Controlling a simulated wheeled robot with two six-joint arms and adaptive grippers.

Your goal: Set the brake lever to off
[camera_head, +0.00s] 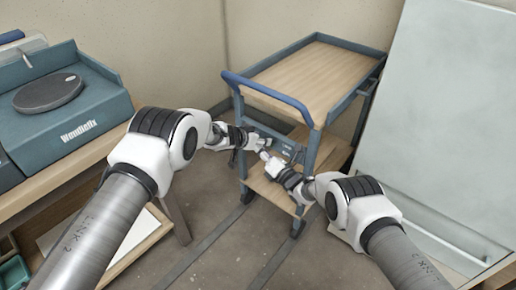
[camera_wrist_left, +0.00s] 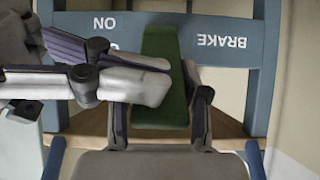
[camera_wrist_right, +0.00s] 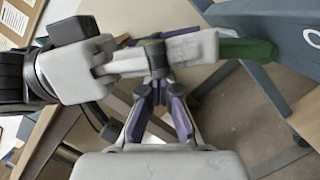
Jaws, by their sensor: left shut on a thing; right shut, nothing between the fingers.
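The brake lever (camera_wrist_left: 162,70) is a green bar on the blue cart panel (camera_wrist_left: 235,38), which is marked BRAKE and ON, upside down in the left wrist view. My left gripper (camera_wrist_left: 160,122) is shut on the lever; it also shows at the cart's front in the head view (camera_head: 258,143). The lever's green end also shows in the right wrist view (camera_wrist_right: 248,48). My right gripper (camera_wrist_right: 161,88) is shut and empty, close beside the left gripper's fingers; I cannot tell whether they touch. Marking beside the lever is partly hidden.
The cart (camera_head: 310,80) has a wooden top, blue frame and lower shelf (camera_head: 262,183). A large pale panel (camera_head: 440,110) leans at right. The floor (camera_head: 215,225) before the cart is clear between my arms.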

